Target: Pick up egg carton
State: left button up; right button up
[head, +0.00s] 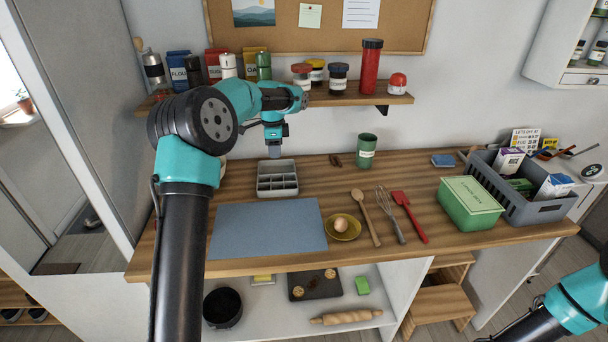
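A grey open box with small compartments, which looks like the egg carton (278,184), stands on the wooden counter behind the blue mat. My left gripper (275,153) points down right at the carton's back edge. I cannot tell whether its fingers touch the carton, or whether they are open or shut. A brown egg (340,225) lies in a small yellow bowl (352,229) right of the mat. My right arm shows only in the lower right corner, and its gripper is out of view.
The blue mat (266,230) lies in front of the carton. A wooden spoon (365,215), whisk (389,214) and red spatula (409,215) lie right of the bowl. A green box (470,205) and grey crate (540,209) stand at right. A shelf (350,100) with jars hangs behind.

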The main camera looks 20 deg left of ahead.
pick_arm(q)
jog(key=shift+s+a+f, duration=0.1)
jog(key=shift+a+f, duration=0.05)
notch_tip(320, 180, down, 12)
dwell(0.7)
jog(key=shift+f, duration=0.1)
jog(key=shift+d+f, duration=0.2)
jog(key=shift+f, duration=2.35)
jog(key=shift+c, duration=0.4)
grip_shut()
